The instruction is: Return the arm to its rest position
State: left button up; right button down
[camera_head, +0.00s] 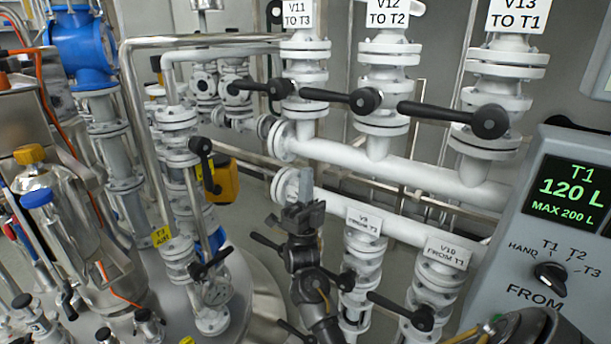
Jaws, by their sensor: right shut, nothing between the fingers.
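My right gripper (305,188) stands near the middle of the camera_head view, pointing up, with its arm coming in from the bottom edge. Its fingers are together and hold nothing. It appears in front of the lower white pipe, left of the valve labelled V9 (361,262); I cannot tell how far it is from the pipe. My left gripper does not show.
Valves V11 (303,75), V12 (385,85) and V13 (497,90) have black levers lying sideways above. Valve V10 (437,285) stands right of the arm. A control panel (570,230) reading T1 120 L fills the right side. Metal tanks and pipes crowd the left.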

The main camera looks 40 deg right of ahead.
jog(key=w+a+f+n+t+y, duration=0.15)
jog(key=f+n+t+y, duration=0.3)
jog(key=n+y, duration=0.55)
jog(key=w+a+f+n+t+y, duration=0.1)
jog(key=w+f+n+t+y, duration=0.15)
jog(key=f+n+y, duration=0.75)
jog(key=s+a+f+n+g+y, duration=0.2)
jog(key=f+g+y, duration=0.2)
jog(key=f, duration=0.2)
jog(key=s+a+f+n+g+y, duration=0.1)
jog(key=s+a+f+g+y, duration=0.2)
jog(key=f+g, duration=0.15)
jog(key=s+a+f+n+g, duration=0.2)
jog(key=s+f+g, duration=0.25)
jog(key=s, duration=0.45)
jog(key=s+a+f+n+g+y, duration=0.1)
jog(key=s+f+g, duration=0.35)
jog(key=s, duration=0.35)
jog(key=s+a+f+n+g, duration=0.2)
jog(key=s+f+g, duration=0.3)
jog(key=s, duration=0.4)
notch_tip(320, 180, down, 29)
jog(key=s, duration=0.3)
jog(key=s+d+f+g, duration=0.1)
jog(key=s+d+f, duration=0.3)
jog(key=s+f, duration=0.9)
jog(key=shift+s+f+n, duration=0.25)
jog(key=shift+s+n, duration=0.05)
jog(key=shift+s, duration=0.6)
